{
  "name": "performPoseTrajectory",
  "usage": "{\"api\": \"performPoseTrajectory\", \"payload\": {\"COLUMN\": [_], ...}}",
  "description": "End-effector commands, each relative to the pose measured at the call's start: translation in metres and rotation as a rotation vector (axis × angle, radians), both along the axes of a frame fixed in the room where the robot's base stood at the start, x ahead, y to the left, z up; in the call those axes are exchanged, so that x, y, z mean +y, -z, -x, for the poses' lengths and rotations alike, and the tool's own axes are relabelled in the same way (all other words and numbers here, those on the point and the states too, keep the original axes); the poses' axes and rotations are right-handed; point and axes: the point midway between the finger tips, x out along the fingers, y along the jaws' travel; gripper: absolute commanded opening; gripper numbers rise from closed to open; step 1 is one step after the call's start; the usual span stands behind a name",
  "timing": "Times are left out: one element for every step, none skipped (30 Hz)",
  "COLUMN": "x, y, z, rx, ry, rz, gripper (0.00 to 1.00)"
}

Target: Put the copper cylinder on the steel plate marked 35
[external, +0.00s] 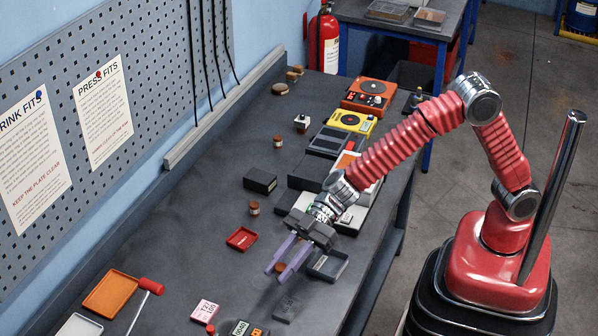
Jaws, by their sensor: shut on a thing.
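My gripper (276,273) points down over the front half of the bench, with two purple fingers. It is shut on a small copper-coloured cylinder (279,267), which shows between the fingers and is partly hidden by them. Whether the cylinder touches the bench below I cannot tell. A flat dark grey plate (286,309) lies on the bench just below the fingertips in the picture. No number 35 is readable on any plate, so I cannot tell which one is so marked.
A small brown-topped cylinder (254,208) and a black box (260,181) stand behind. A pink box (205,310) and an orange tray (112,294) are toward the front left.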

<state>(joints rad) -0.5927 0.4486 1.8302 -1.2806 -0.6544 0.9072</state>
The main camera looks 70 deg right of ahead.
Motion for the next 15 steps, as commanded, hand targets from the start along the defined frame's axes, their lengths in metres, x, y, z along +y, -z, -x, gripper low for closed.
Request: {"api": "performPoseTrajectory", "payload": {"x": [0.003,0.005,0.006,0.007,0.007,0.008,0.008,0.007,0.007,0.007,0.007,0.007,0.007,0.007,0.007], "y": [-0.002,-0.002,-0.003,-0.003,-0.002,-0.003,-0.003,-0.003,-0.002,-0.002,-0.002,-0.002,-0.002,-0.002,-0.002], "z": [0.005,0.008,0.012,0.015,0.018,0.019,0.018,0.018,0.018,0.018,0.017,0.017,0.017,0.017,0.017], "rx": [0.0,-0.001,-0.001,-0.001,-0.001,-0.001,0.0,0.0,-0.001,-0.001,-0.001,-0.001,-0.001,-0.001,0.0], "ry": [-0.027,-0.04,-0.056,-0.064,-0.07,-0.065,-0.061,-0.061,-0.06,-0.06,-0.06,-0.06,-0.06,-0.06,-0.058], "rz": [-0.002,-0.002,-0.002,-0.002,-0.002,-0.002,-0.002,-0.002,-0.002,-0.002,-0.002,-0.002,-0.002,-0.002,-0.002], "gripper": [0.0,0.0,0.0,0.0,0.0,0.0,0.0,0.0,0.0,0.0,0.0,0.0,0.0,0.0,0.0]}}
